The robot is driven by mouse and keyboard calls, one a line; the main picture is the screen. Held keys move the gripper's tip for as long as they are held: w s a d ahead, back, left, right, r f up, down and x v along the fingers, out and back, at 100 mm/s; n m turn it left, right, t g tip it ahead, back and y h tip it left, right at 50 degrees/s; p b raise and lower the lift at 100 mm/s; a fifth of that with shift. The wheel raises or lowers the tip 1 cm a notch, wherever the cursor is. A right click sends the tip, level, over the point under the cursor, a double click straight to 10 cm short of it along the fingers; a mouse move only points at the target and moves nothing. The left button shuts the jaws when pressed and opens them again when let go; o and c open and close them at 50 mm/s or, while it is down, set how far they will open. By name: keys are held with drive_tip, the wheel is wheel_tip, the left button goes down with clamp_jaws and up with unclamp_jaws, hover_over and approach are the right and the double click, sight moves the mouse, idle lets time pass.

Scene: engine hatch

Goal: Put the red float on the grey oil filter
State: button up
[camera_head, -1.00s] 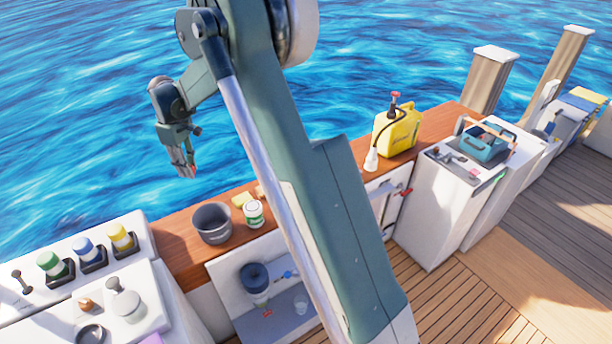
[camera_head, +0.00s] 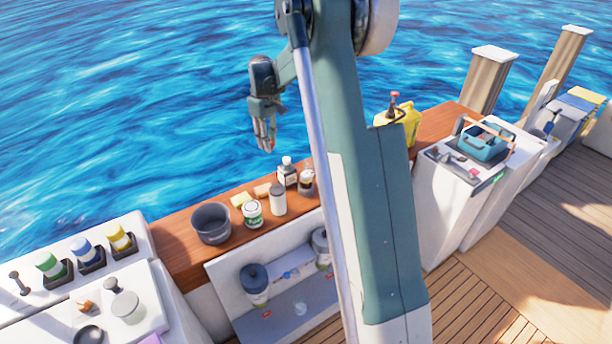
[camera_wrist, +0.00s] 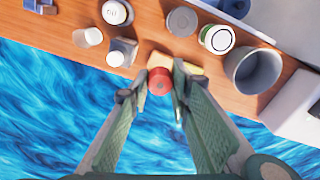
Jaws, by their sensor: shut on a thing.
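My gripper (camera_head: 266,147) hangs pointing down over the water, behind the wooden ledge. In the wrist view, its fingers (camera_wrist: 160,88) are shut on the round red float (camera_wrist: 160,80). Only a trace of red shows at the fingertips in the head view. A plain grey cylinder (camera_head: 278,198) stands upright on the ledge, and its round grey top shows in the wrist view (camera_wrist: 182,21); it looks like the grey oil filter, though I cannot be sure. The float is apart from it.
On the ledge (camera_head: 185,262) stand a dark grey pot (camera_head: 211,223), a green-labelled white can (camera_head: 253,214), yellow sponges (camera_head: 241,200), a dark bottle (camera_head: 287,171) and a jar (camera_head: 306,181). My arm partly hides the yellow jug (camera_head: 408,124).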

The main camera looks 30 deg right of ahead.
drive_tip(key=m, duration=0.2)
hover_over(306, 174)
wheel_tip(306, 174, down, 7)
drive_tip(key=shift+r, duration=0.2)
drive_tip(key=shift+f, duration=0.1)
drive_tip(key=shift+f, duration=3)
drive_tip(key=shift+f, duration=1.9)
drive_tip(key=shift+f+b, duration=0.15)
drive_tip(key=shift+b, duration=0.3)
